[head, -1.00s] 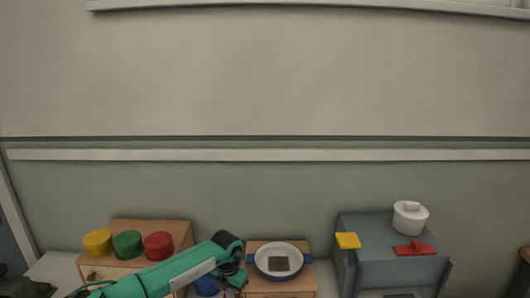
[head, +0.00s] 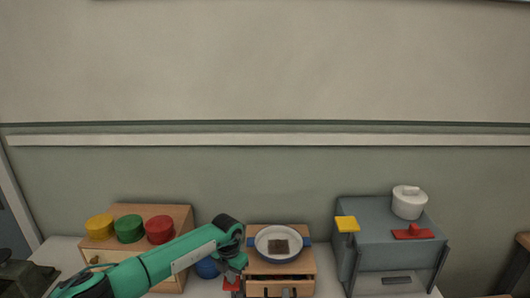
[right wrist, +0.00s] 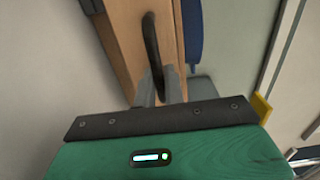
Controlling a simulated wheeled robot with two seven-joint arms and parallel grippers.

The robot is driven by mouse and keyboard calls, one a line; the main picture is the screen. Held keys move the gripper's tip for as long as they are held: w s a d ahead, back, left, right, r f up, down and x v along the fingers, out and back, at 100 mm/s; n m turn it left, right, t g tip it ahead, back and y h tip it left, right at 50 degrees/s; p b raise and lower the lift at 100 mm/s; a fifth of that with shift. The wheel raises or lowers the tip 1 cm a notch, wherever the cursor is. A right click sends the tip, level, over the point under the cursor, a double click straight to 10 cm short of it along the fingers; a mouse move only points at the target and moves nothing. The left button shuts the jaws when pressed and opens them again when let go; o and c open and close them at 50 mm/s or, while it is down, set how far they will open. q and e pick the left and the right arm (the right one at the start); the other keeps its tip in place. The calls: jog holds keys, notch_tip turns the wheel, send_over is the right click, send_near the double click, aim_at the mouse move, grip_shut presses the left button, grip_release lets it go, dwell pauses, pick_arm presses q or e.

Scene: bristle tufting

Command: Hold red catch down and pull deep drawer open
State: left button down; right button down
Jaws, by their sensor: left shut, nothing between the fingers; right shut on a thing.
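A red catch (head: 232,284) shows low beside the left side of the small wooden cabinet (head: 308,262). My left gripper (head: 234,274) is shut and empty, at the catch and pointing down; I cannot tell whether it presses the catch. The drawer (head: 262,291) in this cabinet stands a little open, with a dark gap above its front. In the right wrist view, my right gripper (right wrist: 160,84) is shut on the dark drawer handle (right wrist: 151,42). The lower part of the drawer front is cut off by the head view's edge.
A blue-rimmed pan (head: 279,243) holding a brown block sits on the wooden cabinet. A grey cabinet (head: 375,255) with a yellow tab, a red part and a white pot stands to the right. A wooden box with yellow, green and red round pieces (head: 130,229) stands left.

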jog(key=shift+s, duration=1.1)
jog(key=c, duration=1.2)
grip_release()
jog(key=shift+c, duration=0.2)
jog(key=shift+s, duration=0.1)
jog(key=shift+s, duration=3.9)
pick_arm(q)
notch_tip(320, 180, up, 9)
jog(key=shift+r, duration=0.1)
